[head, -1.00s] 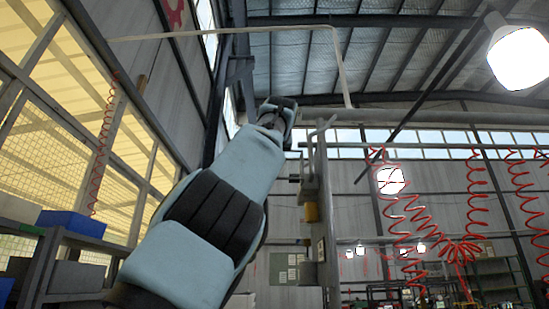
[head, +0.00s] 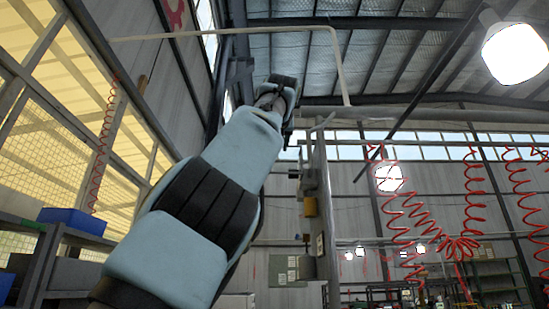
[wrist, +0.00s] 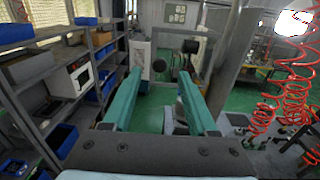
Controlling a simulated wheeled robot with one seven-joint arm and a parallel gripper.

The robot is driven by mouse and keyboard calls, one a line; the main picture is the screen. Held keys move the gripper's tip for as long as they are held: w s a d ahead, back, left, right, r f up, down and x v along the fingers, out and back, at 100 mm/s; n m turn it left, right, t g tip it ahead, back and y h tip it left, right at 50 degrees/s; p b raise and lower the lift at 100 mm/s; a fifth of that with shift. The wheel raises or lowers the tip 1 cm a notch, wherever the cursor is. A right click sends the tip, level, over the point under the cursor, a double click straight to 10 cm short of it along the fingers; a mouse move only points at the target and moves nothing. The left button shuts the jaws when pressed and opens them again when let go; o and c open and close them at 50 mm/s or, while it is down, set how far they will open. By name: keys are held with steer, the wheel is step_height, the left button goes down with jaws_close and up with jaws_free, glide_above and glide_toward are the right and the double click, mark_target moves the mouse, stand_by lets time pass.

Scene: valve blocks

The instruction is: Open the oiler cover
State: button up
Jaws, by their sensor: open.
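My gripper (wrist: 160,72) has two teal fingers set wide apart with nothing between them. In the head view my arm reaches up, and its end is near a grey upright panel. Fittings are mounted on that panel, among them a small yellow part (head: 310,206). I cannot tell whether one of them is the oiler or its cover. In the wrist view dark round parts (wrist: 188,47) show beyond the fingertips, near a grey post; they are small and unclear. The fingers appear apart from them.
Shelves (wrist: 85,75) with blue bins (wrist: 62,140) stand on the left. Red coiled hoses (head: 412,210) hang on the right. A grey post (wrist: 228,60) rises right of the fingers. Green floor (wrist: 150,108) shows between the fingers.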

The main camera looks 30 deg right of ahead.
steer(key=b+v, duration=0.1)
steer(key=v, duration=0.4)
steer(key=shift+s+a+b, duration=0.15)
steer(key=shift+s+b, duration=0.2)
